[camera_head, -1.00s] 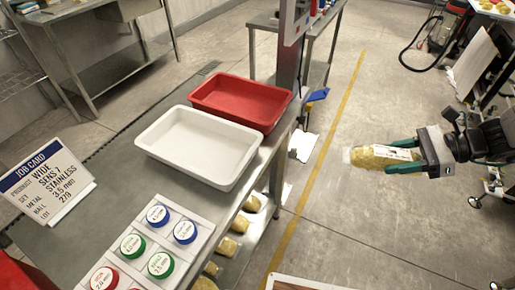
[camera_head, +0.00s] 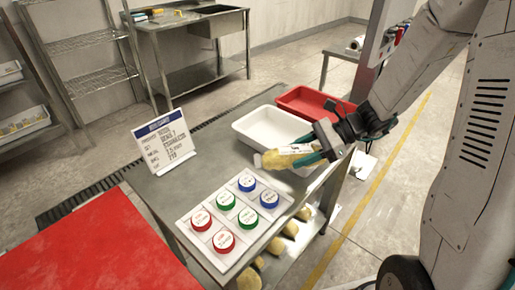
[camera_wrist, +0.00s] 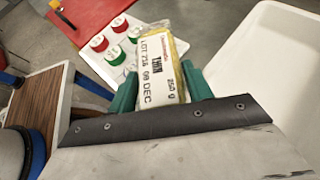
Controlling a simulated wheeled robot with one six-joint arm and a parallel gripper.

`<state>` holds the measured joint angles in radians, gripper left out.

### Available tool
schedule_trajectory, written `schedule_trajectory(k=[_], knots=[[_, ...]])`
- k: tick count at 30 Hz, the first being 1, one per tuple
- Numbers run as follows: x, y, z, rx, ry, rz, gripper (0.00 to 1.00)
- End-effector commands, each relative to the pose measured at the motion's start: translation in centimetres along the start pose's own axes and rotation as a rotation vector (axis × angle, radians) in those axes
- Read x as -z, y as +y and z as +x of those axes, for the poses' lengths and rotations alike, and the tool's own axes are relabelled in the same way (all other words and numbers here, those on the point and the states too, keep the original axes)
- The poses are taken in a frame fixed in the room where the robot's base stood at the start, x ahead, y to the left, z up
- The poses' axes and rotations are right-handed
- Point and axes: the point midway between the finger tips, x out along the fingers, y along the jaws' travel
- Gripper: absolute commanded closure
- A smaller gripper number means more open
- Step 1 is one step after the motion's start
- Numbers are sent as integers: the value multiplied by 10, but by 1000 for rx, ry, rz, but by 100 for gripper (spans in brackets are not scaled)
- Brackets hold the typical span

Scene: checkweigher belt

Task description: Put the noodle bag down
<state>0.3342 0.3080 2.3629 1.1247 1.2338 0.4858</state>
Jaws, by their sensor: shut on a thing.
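The noodle bag (camera_head: 288,157) is a yellow pack with a white label, held between the green fingers of my gripper (camera_head: 308,155). In the wrist view the bag (camera_wrist: 162,65) lies lengthwise between the green fingers (camera_wrist: 160,88). The white tray (camera_wrist: 270,75) is at the right there, beside the gripper. No contact between bag and table shows.
A red tray (camera_head: 300,97) stands behind the white one. A board of red, green and blue round pucks (camera_head: 184,222) lies at the table's front, with a job card (camera_head: 163,142) behind it. Bare steel tabletop (camera_head: 200,165) lies between. More bags (camera_head: 290,229) sit on a lower shelf.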

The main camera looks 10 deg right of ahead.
Motion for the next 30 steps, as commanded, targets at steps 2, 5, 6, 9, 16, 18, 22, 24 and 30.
schedule_trajectory(k=[2,5,6,9,16,18,22,24,30], knots=[[-5,-28,2,103,0,54,84],[-12,-71,0,279,-1,149,84],[-15,-88,-3,352,0,188,84],[-20,-122,-11,519,-1,283,84],[-21,-157,-25,727,-1,400,85],[-13,-160,-22,744,-1,414,85],[9,-161,-10,748,-1,419,85],[18,-161,-5,748,-1,417,85],[35,-161,5,748,-2,414,85]])
